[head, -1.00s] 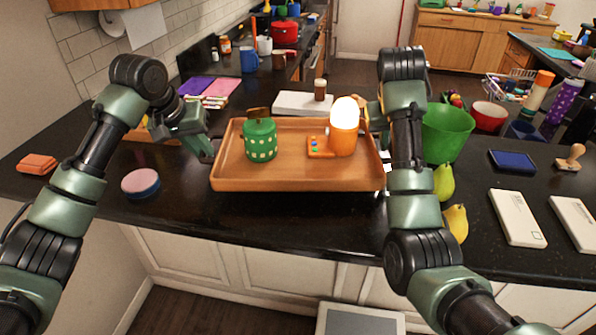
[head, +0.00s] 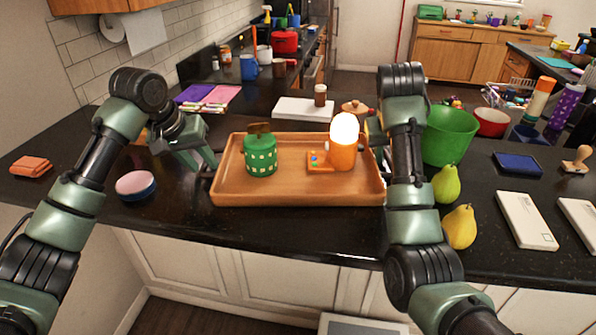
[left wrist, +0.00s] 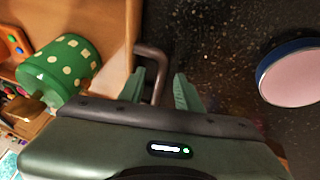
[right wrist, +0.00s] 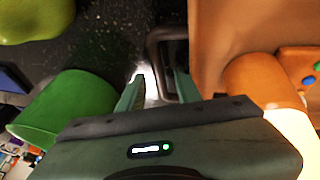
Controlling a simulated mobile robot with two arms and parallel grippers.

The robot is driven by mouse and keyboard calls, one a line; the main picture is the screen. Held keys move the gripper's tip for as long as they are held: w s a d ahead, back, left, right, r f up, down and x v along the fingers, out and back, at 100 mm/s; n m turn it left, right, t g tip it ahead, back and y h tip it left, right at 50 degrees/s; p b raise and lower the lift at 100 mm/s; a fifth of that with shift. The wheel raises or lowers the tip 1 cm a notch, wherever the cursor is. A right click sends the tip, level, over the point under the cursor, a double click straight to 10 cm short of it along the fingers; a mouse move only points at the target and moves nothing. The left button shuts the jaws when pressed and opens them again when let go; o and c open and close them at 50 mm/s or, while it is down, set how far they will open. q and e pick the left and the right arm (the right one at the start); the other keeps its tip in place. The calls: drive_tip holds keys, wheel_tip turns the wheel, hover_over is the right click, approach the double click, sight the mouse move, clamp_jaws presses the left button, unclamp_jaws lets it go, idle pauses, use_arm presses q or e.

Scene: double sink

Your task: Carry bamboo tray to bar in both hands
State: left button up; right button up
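The bamboo tray (head: 300,197) is level over the dark counter, close to its front edge. It carries a green white-dotted canister (head: 261,158) and an orange lamp (head: 342,152) with a lit top and coloured buttons on its base. My left gripper (left wrist: 160,75) is at the tray's left handle (left wrist: 152,50), its fingers apart on either side of the dark bar. My right gripper (right wrist: 160,75) is likewise at the right handle (right wrist: 165,34), with a gap between its fingers. My right arm hides part of the tray's right side in the head view.
A round pink-topped item (head: 135,185) and an orange block (head: 31,166) lie left of the tray. A green pear (head: 447,184), a yellow pear (head: 460,228) and a green bucket (head: 449,137) stand right. A white slab (head: 303,108) and wooden lid (head: 357,107) lie behind.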

drive_tip(key=shift+s+r, duration=0.1)
drive_tip(key=shift+r, duration=0.15)
drive_tip(key=v, duration=0.3)
drive_tip(key=shift+a+r, duration=0.15)
drive_tip(key=shift+a, duration=0.05)
use_arm(q)
drive_tip(key=v, duration=1.1)
drive_tip(key=shift+s+r, duration=0.15)
drive_tip(key=shift+r, duration=0.1)
use_arm(e)
drive_tip(key=v, duration=0.3)
drive_tip(key=shift+s+r, duration=0.25)
drive_tip(key=shift+r, duration=0.1)
use_arm(q)
drive_tip(key=shift+f, duration=0.1)
use_arm(e)
drive_tip(key=shift+f, duration=0.1)
